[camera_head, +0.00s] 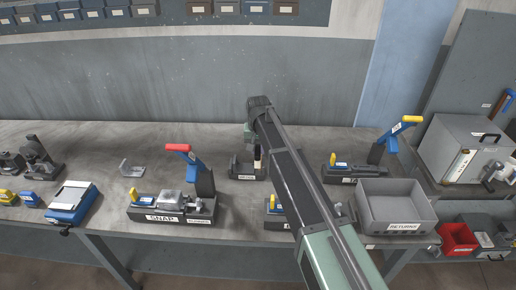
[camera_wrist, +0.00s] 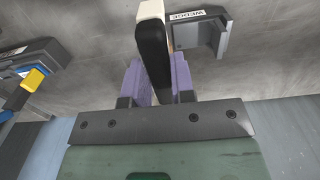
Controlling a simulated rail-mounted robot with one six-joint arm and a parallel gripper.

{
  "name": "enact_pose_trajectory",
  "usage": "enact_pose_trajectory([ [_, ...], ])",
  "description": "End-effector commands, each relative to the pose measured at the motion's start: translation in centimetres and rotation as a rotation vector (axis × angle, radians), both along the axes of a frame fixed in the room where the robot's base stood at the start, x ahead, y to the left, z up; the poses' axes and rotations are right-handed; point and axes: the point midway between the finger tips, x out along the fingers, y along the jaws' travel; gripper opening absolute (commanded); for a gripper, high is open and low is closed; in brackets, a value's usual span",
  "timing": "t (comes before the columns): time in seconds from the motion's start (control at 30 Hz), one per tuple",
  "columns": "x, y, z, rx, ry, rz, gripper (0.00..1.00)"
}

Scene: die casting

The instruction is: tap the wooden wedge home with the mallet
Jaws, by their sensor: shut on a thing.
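My gripper (camera_wrist: 158,85) has purple finger pads, which are shut on a long black thing with a pale end (camera_wrist: 153,45), apparently the mallet. In the head view my gripper (camera_head: 254,143) points down at the middle of the bench, and the held thing (camera_head: 257,164) hangs below it. A dark stand (camera_head: 236,167) is just beside and behind it. The wrist view shows this grey angled stand (camera_wrist: 218,38) with a label reading WEDGE, close to the held thing. I cannot make out the wooden wedge itself. The held thing's lower end and any contact are unclear.
A SNAP fixture (camera_head: 155,216) with a red-handled lever (camera_head: 180,148) is left of my arm. A yellow-handled fixture (camera_head: 350,172) and a grey RETURNS bin (camera_head: 397,222) are at right. A grey cabinet (camera_head: 462,145) stands far right. The bench behind the fixtures is mostly clear.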

Motion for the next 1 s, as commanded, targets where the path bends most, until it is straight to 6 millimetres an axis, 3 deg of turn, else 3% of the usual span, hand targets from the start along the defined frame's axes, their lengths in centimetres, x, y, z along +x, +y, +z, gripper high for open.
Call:
enact_pose_trajectory([
  [0.13,0.0,0.0,-0.9,0.0,0.0,0.0,0.0],
  [0.43,0.0,0.0,-0.7,0.0,0.0,0.0,0.0],
  [0.7,0.0,0.0,-6.5,0.0,0.0,0.0,0.0],
  [1.0,0.0,0.0,-5.9,0.0,0.0,0.0,0.0],
])
